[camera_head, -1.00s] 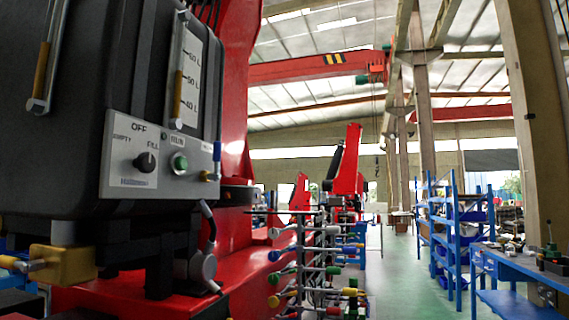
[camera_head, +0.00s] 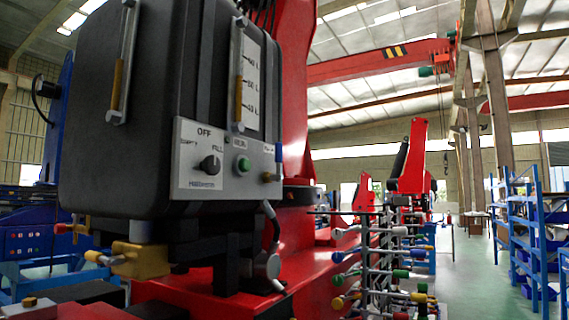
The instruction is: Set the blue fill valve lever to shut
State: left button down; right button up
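A large dark grey tank (camera_head: 140,130) fills the left half of the head view. On its front is a light control panel (camera_head: 205,185) with a black knob (camera_head: 210,165), labels including OFF and FILL, and a green button (camera_head: 243,164). At the panel's right edge a small blue lever (camera_head: 278,153) stands roughly upright above a brass fitting (camera_head: 267,177). It is small, and I cannot read the label beside it. A yellow valve body (camera_head: 140,260) with a yellow-tipped handle sits under the tank. Neither of my grippers is in view.
A rack of pegs with coloured ends (camera_head: 375,265) stands right of the tank, before red machinery (camera_head: 310,262). Blue shelves (camera_head: 530,240) stand at the far right. The green floor (camera_head: 470,275) between rack and shelves is clear.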

aim_at(279, 162)
jog(key=u, duration=1.8)
jog(key=k, duration=1.35)
jog(key=z, duration=1.5)
jog(key=i, duration=1)
jog(key=z, duration=0.05)
